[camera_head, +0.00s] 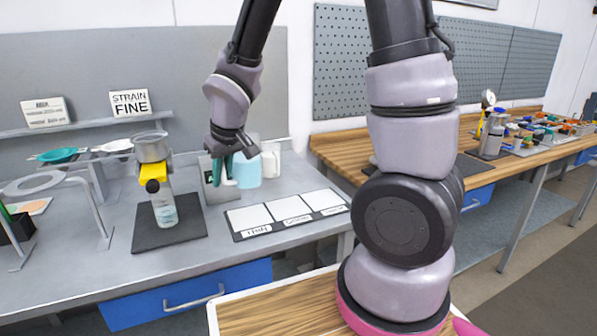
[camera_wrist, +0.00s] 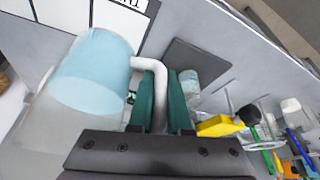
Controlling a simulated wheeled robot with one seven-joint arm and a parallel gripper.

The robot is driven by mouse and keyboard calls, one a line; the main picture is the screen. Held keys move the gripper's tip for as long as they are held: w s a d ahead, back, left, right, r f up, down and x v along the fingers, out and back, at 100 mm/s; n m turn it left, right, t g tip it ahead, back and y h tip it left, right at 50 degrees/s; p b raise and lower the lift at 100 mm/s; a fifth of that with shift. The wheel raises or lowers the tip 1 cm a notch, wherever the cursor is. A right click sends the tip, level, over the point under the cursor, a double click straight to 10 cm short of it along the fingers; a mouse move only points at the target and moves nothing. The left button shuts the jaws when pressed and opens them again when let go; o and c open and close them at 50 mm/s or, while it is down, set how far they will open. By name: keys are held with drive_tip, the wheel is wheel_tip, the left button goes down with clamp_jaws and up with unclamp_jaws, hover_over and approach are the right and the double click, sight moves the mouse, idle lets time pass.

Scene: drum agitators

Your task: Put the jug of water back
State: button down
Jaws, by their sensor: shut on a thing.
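The jug of water (camera_head: 246,172) is clear with pale blue water and a white handle. It is on the grey bench, right of a clear bottle. It fills the left of the wrist view (camera_wrist: 95,65). My gripper (camera_head: 222,170) has green fingers shut on the jug's white handle (camera_wrist: 158,95). The fingers flank the handle in the wrist view. The jug looks upright in the head view. I cannot tell whether its base touches the bench, as the fingers and wrist hide part of it.
A clear bottle (camera_head: 163,208) stands on a dark mat (camera_head: 190,235), with a yellow piece (camera_head: 153,172) and a metal pot (camera_head: 150,147) above it. A white container (camera_head: 271,160) stands right of the jug. A labelled board with three white panels (camera_head: 285,212) lies in front. Metal stands fill the left.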

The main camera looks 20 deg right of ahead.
drive_tip(key=w+d+f+m+h, duration=0.1)
drive_tip(key=w+d+f+m, duration=0.1)
drive_tip(key=w+d, duration=0.6)
drive_tip(key=w+d+f+m, duration=0.2)
drive_tip(key=w+d+f, duration=0.2)
drive_tip(key=w+d, duration=0.4)
drive_tip(key=d, duration=0.5)
drive_tip(key=shift+w+d+f+m+h, duration=0.2)
drive_tip(key=shift+w+m+h, duration=0.1)
drive_tip(key=shift+w+h, duration=0.1)
